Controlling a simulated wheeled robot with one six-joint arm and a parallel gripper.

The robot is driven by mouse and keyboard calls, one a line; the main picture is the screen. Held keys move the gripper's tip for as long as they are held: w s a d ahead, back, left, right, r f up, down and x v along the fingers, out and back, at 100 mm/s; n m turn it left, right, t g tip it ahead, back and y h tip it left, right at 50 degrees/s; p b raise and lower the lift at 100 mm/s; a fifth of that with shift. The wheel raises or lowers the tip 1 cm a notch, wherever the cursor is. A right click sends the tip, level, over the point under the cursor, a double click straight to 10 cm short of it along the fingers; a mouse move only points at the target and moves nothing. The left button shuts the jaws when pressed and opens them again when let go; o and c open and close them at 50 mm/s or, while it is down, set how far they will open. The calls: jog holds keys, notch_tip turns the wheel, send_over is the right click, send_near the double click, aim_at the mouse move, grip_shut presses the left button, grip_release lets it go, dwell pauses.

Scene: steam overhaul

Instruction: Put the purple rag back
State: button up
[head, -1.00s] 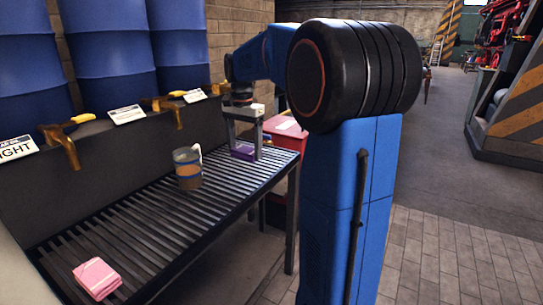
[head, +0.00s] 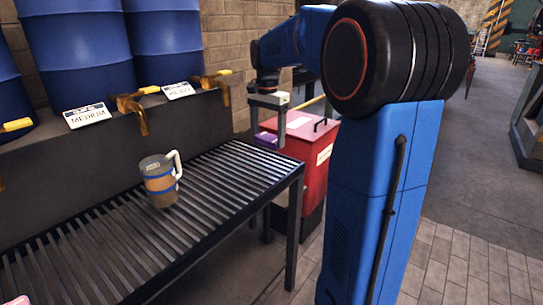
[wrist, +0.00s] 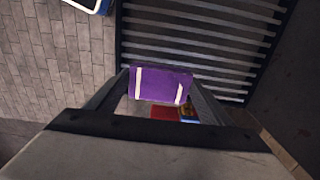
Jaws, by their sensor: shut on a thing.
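The purple rag (head: 266,138) is in my gripper (head: 267,128), held up past the far end of the slatted bench and in front of the red bin. In the wrist view the rag (wrist: 160,84), a folded purple block with pale stripes, sits between the two fingers of my gripper (wrist: 155,92). My gripper is shut on it. Part of the rag is hidden by the fingers in the head view.
The slatted bench (head: 215,187) carries a mug (head: 159,184) with a white handle. A pink rag (head: 17,300) shows at the lower left edge. The red bin (head: 313,180) has a black handle and stands past the bench's end. Blue drums (head: 75,45) with brass taps line the back.

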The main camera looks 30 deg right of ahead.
jog(key=shift+f, duration=3.55)
jog(key=shift+f, duration=0.1)
jog(key=o, duration=1)
